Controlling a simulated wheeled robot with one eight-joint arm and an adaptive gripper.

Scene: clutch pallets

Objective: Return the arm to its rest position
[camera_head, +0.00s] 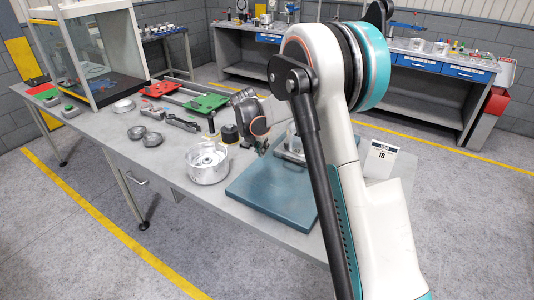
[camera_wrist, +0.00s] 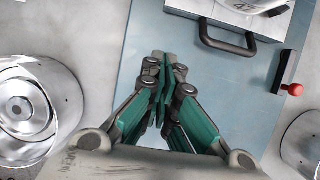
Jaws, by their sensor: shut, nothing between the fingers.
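My gripper (camera_wrist: 167,75) is shut and empty in the wrist view, its green-sided fingers together above a blue-grey plate (camera_wrist: 145,35). In the head view my gripper (camera_head: 262,146) is small and partly hidden beside my arm, above the far part of the same plate (camera_head: 265,196). My upper arm rises large in the foreground and covers much of the right side of the bench. A metal block with a black handle (camera_wrist: 226,44) sits on the plate ahead of the fingertips; it is partly hidden in the head view (camera_head: 290,152).
A round metal housing (camera_head: 207,166) stands left of the plate, also in the wrist view (camera_wrist: 62,98). A red-knobbed lever (camera_wrist: 293,89) lies to the right. The bench's near left is clear.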

